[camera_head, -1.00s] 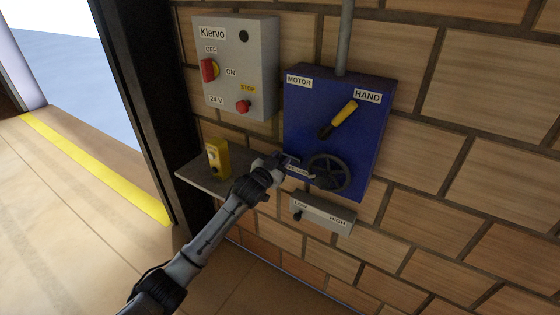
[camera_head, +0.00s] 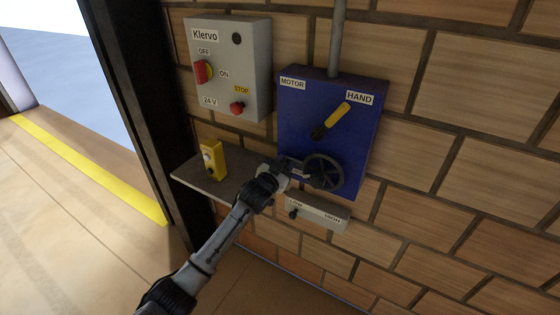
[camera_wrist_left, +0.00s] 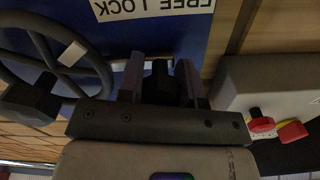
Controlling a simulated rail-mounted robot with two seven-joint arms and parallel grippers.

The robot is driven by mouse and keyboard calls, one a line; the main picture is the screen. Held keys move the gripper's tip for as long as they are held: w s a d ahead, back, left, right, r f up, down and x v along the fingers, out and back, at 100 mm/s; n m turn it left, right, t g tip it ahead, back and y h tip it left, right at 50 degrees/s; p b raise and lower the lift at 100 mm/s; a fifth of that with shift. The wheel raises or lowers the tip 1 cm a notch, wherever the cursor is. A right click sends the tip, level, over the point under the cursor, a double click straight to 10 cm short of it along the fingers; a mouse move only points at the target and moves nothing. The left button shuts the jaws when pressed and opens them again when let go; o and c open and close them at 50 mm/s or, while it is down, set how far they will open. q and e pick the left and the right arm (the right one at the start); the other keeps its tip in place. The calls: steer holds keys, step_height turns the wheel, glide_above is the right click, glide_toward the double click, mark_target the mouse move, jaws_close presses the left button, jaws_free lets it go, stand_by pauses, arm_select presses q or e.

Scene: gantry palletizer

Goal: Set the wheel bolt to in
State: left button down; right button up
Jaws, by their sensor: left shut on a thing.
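The blue box (camera_head: 299,117) on the brick wall carries a dark spoked handwheel (camera_head: 338,186) at its lower right. My left gripper (camera_head: 294,166) is at the box's lower left, just left of the wheel. In the left wrist view its two fingers (camera_wrist_left: 162,78) stand on either side of a small black knob, the wheel bolt (camera_wrist_left: 160,88), and are shut on it. A white FREE LOCK label (camera_wrist_left: 155,8) appears upside down beside it. The bolt is hidden in the head view, and I cannot tell whether it is in or out. My right gripper is out of view.
A yellow-handled lever (camera_head: 332,120) is on the blue box above the wheel. A grey Klervo switch box (camera_head: 228,70) hangs left of it. Below are a shelf (camera_head: 229,185) with a yellow device (camera_head: 212,160) and a LOW/HIGH selector box (camera_head: 318,214).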

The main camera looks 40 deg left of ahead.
arm_select(q)
steer(key=c, duration=1.2)
jaws_free()
steer(key=shift+d, duration=0.2)
steer(key=o, duration=0.4)
steer(key=shift+d, duration=0.15)
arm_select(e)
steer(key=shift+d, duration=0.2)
arm_select(q)
steer(key=s+p, duration=0.1)
steer(key=s, duration=0.3)
steer(key=s+d+p, duration=0.1)
steer(key=s, duration=0.4)
steer(key=s+p, duration=0.1)
steer(key=s, duration=0.3)
steer(key=shift+s+d, duration=0.15)
steer(key=shift+s, duration=0.2)
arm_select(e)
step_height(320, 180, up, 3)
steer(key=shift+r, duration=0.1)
